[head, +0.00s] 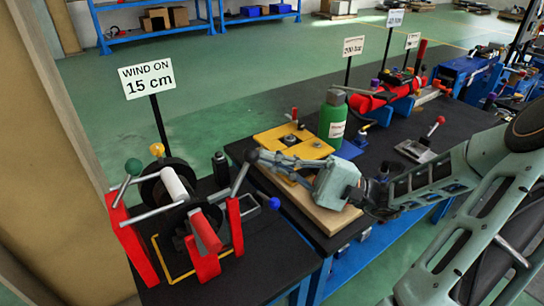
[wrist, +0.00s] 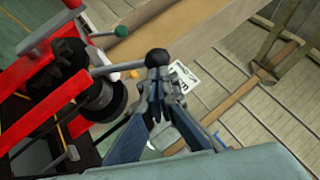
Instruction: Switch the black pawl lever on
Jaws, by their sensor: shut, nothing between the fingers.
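The winch stand has red uprights (head: 205,262) and stands on a black table at the left. The pawl lever is a grey bar (head: 240,178) with a black ball knob (head: 251,155), leaning up and right from the winch. My gripper (head: 258,156) reaches in from the right, its closed fingertips at the knob. In the wrist view the black knob (wrist: 156,57) sits just beyond the shut fingertips (wrist: 157,74), not between them. I cannot tell whether they touch. The toothed wheel (wrist: 60,66) shows at left; the lever's lower end is hidden there.
Other winch levers carry a green knob (head: 133,166), an orange knob (head: 157,150) and a blue knob (head: 273,203). A sign reading "WIND ON 15 cm" (head: 147,78) stands behind. A green bottle (head: 332,117) and yellow plate (head: 300,146) are on the bench beyond my gripper.

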